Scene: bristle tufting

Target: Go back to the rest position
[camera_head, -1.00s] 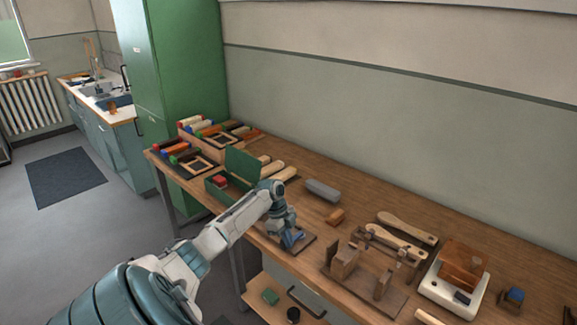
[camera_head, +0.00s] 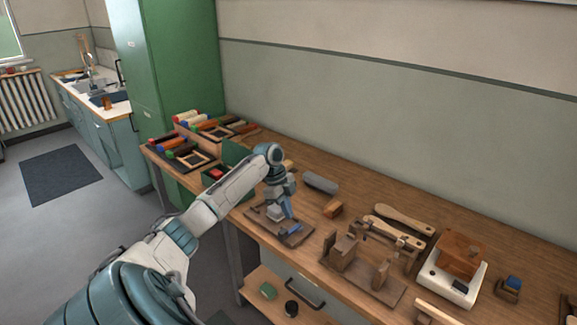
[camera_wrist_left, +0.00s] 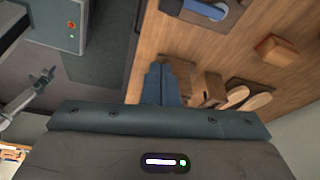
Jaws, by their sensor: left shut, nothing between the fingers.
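My left gripper (camera_head: 287,207) hangs from its arm over the front of the workbench (camera_head: 375,205), above a small dark board (camera_head: 268,227). A blue piece (camera_head: 291,229) lies on that board, apart from the fingers. In the left wrist view the blue-grey fingers (camera_wrist_left: 161,84) are together, with nothing between them. The blue piece shows there too, at the top (camera_wrist_left: 205,8). What seems to be my right arm's gripper (camera_wrist_left: 42,80) shows small at the left of the wrist view. Its jaws are too small to read.
A grey bar (camera_head: 321,183) lies behind. Trays of coloured rolls (camera_head: 185,152) fill the far left end.

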